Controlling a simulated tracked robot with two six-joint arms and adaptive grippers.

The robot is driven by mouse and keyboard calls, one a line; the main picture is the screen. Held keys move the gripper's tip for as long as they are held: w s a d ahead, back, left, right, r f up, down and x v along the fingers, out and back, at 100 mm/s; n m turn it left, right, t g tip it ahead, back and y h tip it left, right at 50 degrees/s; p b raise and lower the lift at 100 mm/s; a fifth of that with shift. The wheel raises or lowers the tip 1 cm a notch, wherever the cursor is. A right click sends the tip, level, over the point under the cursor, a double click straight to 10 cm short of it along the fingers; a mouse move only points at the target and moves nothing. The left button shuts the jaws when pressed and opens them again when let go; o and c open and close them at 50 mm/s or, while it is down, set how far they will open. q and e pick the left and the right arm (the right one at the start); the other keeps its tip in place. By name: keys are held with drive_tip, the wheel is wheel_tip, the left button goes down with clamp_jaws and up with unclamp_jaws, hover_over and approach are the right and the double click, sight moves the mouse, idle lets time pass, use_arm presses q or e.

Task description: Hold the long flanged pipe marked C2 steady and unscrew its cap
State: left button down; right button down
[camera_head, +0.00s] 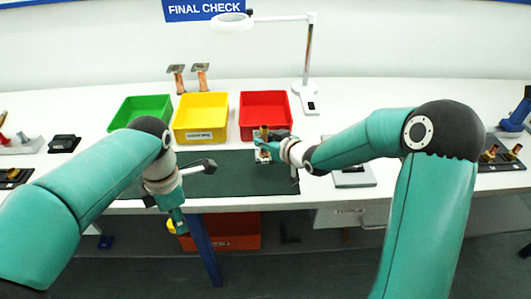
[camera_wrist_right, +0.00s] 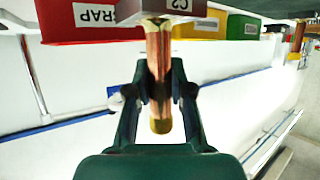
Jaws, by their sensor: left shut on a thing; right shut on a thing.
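A copper pipe (camera_wrist_right: 159,78) with brass ends fills the middle of the right wrist view. A grey block marked C2 (camera_wrist_right: 166,8) is at its upper end. My right gripper (camera_wrist_right: 160,92) is shut around the pipe's shaft. In the head view my right gripper (camera_head: 268,146) is at the front of the red bin, and the pipe's brass end (camera_head: 263,131) shows above it. My left gripper (camera_head: 179,222) hangs pointing down in front of the table edge, away from the pipe.
Green (camera_head: 140,112), yellow (camera_head: 200,118) and red (camera_head: 265,113) bins stand at the middle of the white table. A dark green mat (camera_head: 232,180) lies in front. A lamp (camera_head: 308,60) stands behind. An orange crate (camera_head: 235,232) is under the table.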

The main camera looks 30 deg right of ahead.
sight(266, 153)
drive_tip(key=shift+f, duration=2.2)
drive_tip(key=shift+r, duration=0.1)
drive_tip(key=c, duration=1.4)
unclamp_jaws()
drive_tip(key=o, duration=0.4)
drive_tip(key=shift+s, duration=0.1)
drive_tip(key=shift+c, duration=0.2)
